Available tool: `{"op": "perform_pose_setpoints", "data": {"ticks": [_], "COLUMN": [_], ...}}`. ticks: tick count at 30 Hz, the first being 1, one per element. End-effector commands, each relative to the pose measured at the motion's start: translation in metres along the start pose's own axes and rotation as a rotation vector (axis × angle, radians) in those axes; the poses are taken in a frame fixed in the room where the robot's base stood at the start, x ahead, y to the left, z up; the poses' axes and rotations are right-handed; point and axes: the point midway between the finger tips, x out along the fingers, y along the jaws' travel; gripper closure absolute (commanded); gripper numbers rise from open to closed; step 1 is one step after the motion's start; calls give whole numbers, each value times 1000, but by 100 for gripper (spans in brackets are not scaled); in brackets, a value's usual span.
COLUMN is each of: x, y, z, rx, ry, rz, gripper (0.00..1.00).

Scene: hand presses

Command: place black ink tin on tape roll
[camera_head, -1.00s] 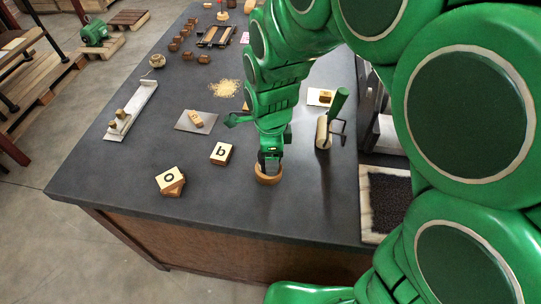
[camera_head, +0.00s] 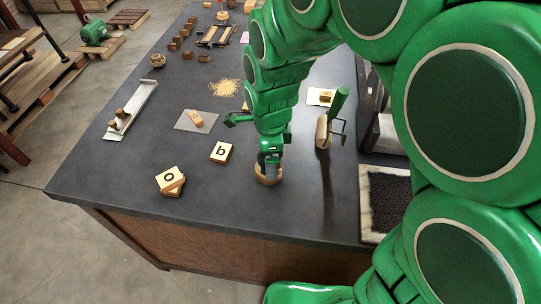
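The tape roll (camera_head: 269,180), a tan ring, lies flat on the dark table near its front edge. My gripper (camera_head: 270,164) points down right over the roll, its fingertips at or inside the top of the ring. The fingers hide part of the roll's far side and its opening. I cannot make out the black ink tin; it may be hidden between or under the fingers. Whether the fingers are open or shut is too small to tell.
A block marked "b" (camera_head: 221,153) lies left of the roll, and stacked blocks marked "o" (camera_head: 170,180) lie farther left. A green-handled roller (camera_head: 324,132) stands to the right.

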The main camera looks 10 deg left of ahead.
Motion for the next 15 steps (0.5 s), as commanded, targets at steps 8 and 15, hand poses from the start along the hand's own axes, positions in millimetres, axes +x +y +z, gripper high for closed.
{"op": "perform_pose_setpoints", "data": {"ticks": [8, 15], "x": [-44, -88], "y": [-2, -2], "z": [0, 0], "rx": [1, 1], "ry": [-2, -1], "rz": [-7, -8], "gripper": [12, 12]}}
